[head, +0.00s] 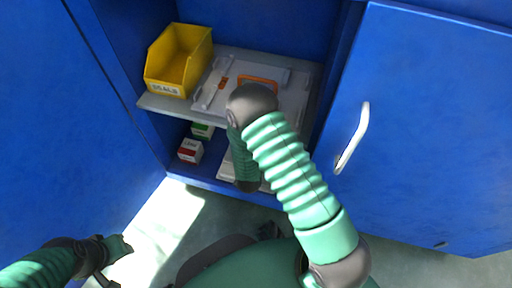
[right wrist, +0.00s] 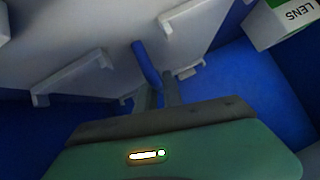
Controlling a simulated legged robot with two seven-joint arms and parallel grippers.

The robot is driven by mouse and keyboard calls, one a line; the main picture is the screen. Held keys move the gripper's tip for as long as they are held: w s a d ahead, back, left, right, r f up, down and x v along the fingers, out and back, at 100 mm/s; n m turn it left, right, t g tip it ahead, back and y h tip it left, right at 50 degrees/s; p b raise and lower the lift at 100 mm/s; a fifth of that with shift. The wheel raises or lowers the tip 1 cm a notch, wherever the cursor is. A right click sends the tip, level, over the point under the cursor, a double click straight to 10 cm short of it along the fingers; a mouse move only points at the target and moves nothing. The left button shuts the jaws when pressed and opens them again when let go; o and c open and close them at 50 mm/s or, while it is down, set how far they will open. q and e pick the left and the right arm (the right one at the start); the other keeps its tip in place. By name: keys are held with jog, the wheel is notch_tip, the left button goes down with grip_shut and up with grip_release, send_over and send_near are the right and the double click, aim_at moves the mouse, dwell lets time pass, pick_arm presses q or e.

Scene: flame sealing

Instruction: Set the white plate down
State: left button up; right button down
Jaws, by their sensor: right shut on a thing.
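My right arm reaches into the open cabinet and hides most of its own gripper in the head view. In the right wrist view, my right gripper (right wrist: 160,95) is shut, with a narrow blue bar between its fingers. A pale plate (right wrist: 85,45) with bracket-like pieces fills the upper left of that view, close to the fingers. In the head view, a white edge (head: 228,165) shows low in the cabinet, beside my right gripper and mostly covered by it. Whether it rests on the floor of the cabinet is hidden. My left gripper (head: 118,262) is open and empty outside the cabinet.
A yellow bin (head: 178,60) and a grey-white panel with orange parts (head: 292,105) sit on the upper shelf (head: 165,105). Below are a red-white box (head: 190,150) and a green-white box (head: 202,131). A LENS box (right wrist: 285,22) shows at upper right. The right door (head: 420,130) stands open.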

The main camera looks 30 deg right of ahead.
jog(key=shift+f, duration=0.4)
dwell(0.3)
jog(key=c, duration=1.4)
grip_release()
